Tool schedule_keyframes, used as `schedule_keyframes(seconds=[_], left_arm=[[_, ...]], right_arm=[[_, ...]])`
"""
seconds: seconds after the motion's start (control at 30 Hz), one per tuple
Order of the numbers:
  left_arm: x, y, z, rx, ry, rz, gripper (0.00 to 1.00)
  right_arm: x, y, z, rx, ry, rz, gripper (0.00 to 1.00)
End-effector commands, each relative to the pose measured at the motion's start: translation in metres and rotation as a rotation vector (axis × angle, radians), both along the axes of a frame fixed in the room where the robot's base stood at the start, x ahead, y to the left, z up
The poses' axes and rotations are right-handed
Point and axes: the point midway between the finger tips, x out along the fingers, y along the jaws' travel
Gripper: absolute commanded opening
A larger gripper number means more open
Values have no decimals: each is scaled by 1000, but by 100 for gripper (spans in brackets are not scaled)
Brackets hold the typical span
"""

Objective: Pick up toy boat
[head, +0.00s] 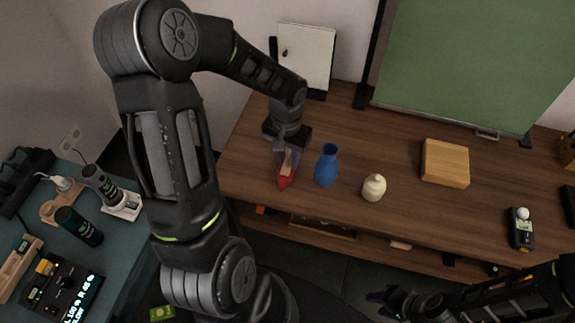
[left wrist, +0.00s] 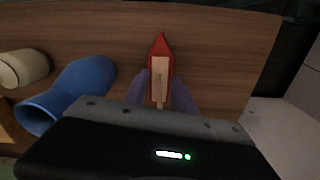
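The toy boat (head: 286,178), red with a pale wooden deck, is near the table's front left edge. In the left wrist view the boat (left wrist: 160,62) points its red bow away from the gripper. My left gripper (head: 288,160) reaches down over it. Its fingers (left wrist: 160,92) lie along both sides of the boat with no clear gap, so it looks shut on the boat. Whether the boat is clear of the tabletop is hard to tell. My right gripper (head: 385,300) is low in the head view, dark and away from the table objects; its opening is unclear.
A blue vase (head: 327,166) stands just right of the boat. A cream jar (head: 374,187) and a wooden block (head: 445,163) are further right on the brown table (head: 400,150). A white box (head: 306,55) stands behind. A side desk (head: 110,235) with devices is at left.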

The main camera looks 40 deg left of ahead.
Motion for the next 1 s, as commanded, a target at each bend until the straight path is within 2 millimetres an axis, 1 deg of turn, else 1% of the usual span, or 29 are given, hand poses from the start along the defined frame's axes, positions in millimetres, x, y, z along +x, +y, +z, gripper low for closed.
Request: schedule_keyframes(seconds=[0.53, 0.9, 1.0], left_arm=[[0, 0, 0, 1, 0, 1, 32], [0, 0, 0, 1, 0, 1, 1], [0, 0, 0, 1, 0, 1, 0]], right_arm=[[0, 0, 0, 0, 0, 0, 36], [0, 0, 0, 0, 0, 0, 36], [0, 0, 0, 0, 0, 0, 36]])
